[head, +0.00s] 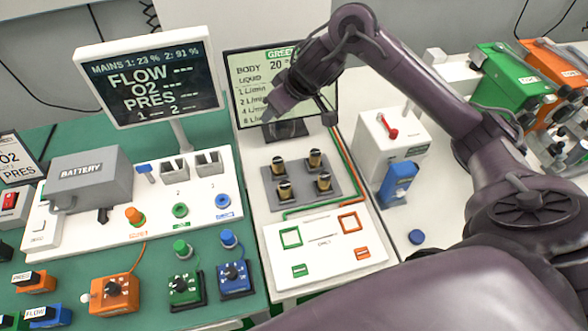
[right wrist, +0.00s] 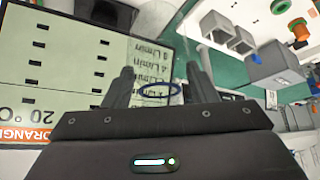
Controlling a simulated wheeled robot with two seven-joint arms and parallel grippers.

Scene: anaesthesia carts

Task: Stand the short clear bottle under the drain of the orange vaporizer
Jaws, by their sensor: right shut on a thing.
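The orange vaporizer (head: 552,68) stands at the far right of the head view, beside a green one; its drain cannot be made out. My right gripper (head: 262,108) is in front of the right-hand screen, far to the left of the vaporizers. In the right wrist view, its fingers (right wrist: 160,90) stand apart on either side of a see-through thing with a blue ring (right wrist: 160,89). This looks like the short clear bottle, held between them. The bottle cannot be made out in the head view. My left gripper is not in view.
The green vaporizer (head: 510,82) adjoins the orange one. A white box with a red lever (head: 390,140) and a blue block (head: 398,185) stand between. A grey tray (head: 275,208) holds several dark-and-gold pieces. The right-hand screen (head: 243,70) stands close behind my right gripper.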

